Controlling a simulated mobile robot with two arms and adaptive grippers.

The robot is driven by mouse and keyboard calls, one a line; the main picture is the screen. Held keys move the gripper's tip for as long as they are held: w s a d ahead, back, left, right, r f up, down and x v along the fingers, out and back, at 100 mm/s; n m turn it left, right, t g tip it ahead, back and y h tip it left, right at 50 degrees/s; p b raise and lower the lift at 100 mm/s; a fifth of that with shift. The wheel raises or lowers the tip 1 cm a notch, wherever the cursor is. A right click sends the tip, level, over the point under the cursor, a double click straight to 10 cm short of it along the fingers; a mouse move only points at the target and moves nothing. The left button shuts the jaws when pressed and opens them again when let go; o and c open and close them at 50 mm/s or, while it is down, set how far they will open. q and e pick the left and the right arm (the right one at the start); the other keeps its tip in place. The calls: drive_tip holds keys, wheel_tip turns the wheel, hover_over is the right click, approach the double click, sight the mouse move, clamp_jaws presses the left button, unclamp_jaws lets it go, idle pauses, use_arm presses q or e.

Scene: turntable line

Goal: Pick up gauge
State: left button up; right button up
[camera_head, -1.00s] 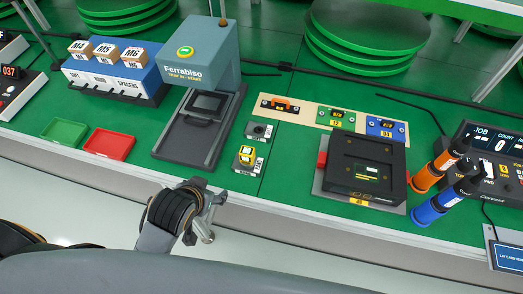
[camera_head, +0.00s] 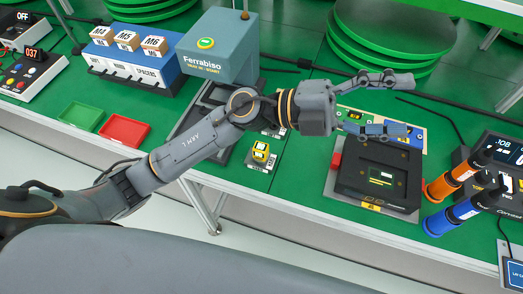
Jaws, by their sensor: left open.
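No part is clearly labelled as a gauge. A pale board (camera_head: 382,112) on the green table bears coloured places with small dark pieces; the green place (camera_head: 350,113) and the blue place (camera_head: 414,137) partly show. The orange place is hidden behind my gripper. My left gripper (camera_head: 408,106) is open, its two fingers pointing right above the board, one beyond and one nearer. Nothing shows between the fingertips. I cannot tell its height over the board. My right gripper is not in view.
A dark fixture with a small screen (camera_head: 385,178) stands just in front of the board. An orange cylinder (camera_head: 447,184) and a blue cylinder (camera_head: 455,215) are at its right. A Ferrabiso machine (camera_head: 215,50), a yellow-topped block (camera_head: 260,152), and green (camera_head: 82,116) and red (camera_head: 123,131) trays are left.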

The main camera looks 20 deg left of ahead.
use_arm(q)
wheel_tip(320, 180, down, 4)
drive_tip(key=s+d+m+g+y, duration=0.1)
drive_tip(key=s+m+g+y, duration=0.1)
drive_tip(key=m+g+y, duration=0.1)
drive_tip(key=t+y, duration=0.2)
drive_tip(key=y, duration=1.6)
approach(261, 146)
drive_tip(key=f, duration=0.4)
drive_tip(key=f+p, duration=0.1)
drive_tip(key=f, duration=0.2)
drive_tip(key=shift+w+d, duration=0.15)
drive_tip(key=shift+w, duration=0.2)
drive_tip(key=f, duration=0.1)
drive_tip(key=f+p, duration=0.1)
drive_tip(key=f, duration=0.2)
drive_tip(key=shift+s+f+p, duration=0.25)
drive_tip(key=shift+s+p, duration=0.1)
drive_tip(key=shift+f, duration=0.55)
drive_tip(key=c, duration=1.4)
clamp_jaws()
